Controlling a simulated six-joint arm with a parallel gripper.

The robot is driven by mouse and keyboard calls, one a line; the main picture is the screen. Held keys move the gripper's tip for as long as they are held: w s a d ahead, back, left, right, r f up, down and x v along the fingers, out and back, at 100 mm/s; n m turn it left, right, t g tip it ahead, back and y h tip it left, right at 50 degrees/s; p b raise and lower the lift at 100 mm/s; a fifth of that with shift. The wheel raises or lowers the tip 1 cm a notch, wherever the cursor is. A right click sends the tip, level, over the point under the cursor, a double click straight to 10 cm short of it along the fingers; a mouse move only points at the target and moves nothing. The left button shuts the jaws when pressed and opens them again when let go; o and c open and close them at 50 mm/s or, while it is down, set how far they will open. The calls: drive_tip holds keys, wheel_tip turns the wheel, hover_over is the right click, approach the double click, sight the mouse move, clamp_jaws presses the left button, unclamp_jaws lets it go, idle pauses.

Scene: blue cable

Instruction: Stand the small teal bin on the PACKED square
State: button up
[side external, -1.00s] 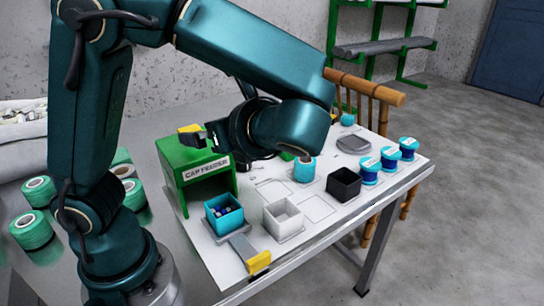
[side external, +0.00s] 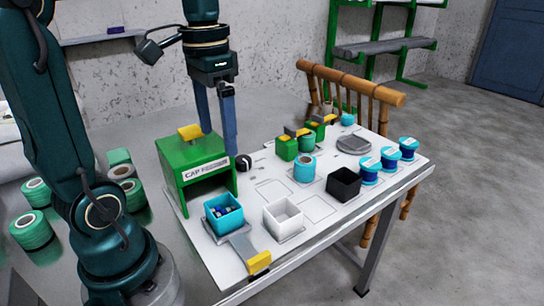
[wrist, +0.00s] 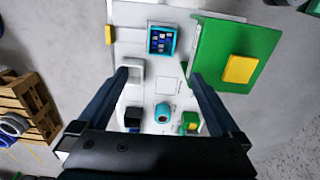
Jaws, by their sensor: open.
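The small teal bin (side external: 223,226) stands upright at the near left of the white work board, with dark blue pieces inside. It also shows near the top of the wrist view (wrist: 150,41). Outlined squares are drawn on the board, one at mid-board (side external: 272,188) and one between the white and black bins (side external: 318,208). I cannot read which is marked PACKED. My gripper (side external: 217,145) is open and empty, pointing down above the board near the green feeder. In the wrist view its fingers (wrist: 159,75) are spread, with the teal bin beyond the tips.
The green cap feeder (side external: 205,172) stands close behind the teal bin. A white bin (side external: 283,218), a black bin (side external: 343,186), a cyan spool (side external: 304,170) and several blue spools (side external: 370,172) occupy the board. A grey slide with a yellow end (side external: 259,262) lies in front.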

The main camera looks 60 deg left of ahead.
approach(223, 205)
drive_tip(key=d, duration=0.1)
drive_tip(key=d+f, duration=0.2)
drive_tip(key=shift+s+f, duration=0.2)
drive_tip(key=shift+s, duration=0.05)
drive_tip(key=shift+s+a+f, duration=0.1)
drive_tip(key=shift+f, duration=1.25)
drive_tip(key=shift+s+a+f, duration=0.1)
drive_tip(key=shift+f, duration=1.25)
drive_tip(key=c, duration=1.5)
drive_tip(key=shift+r, duration=0.15)
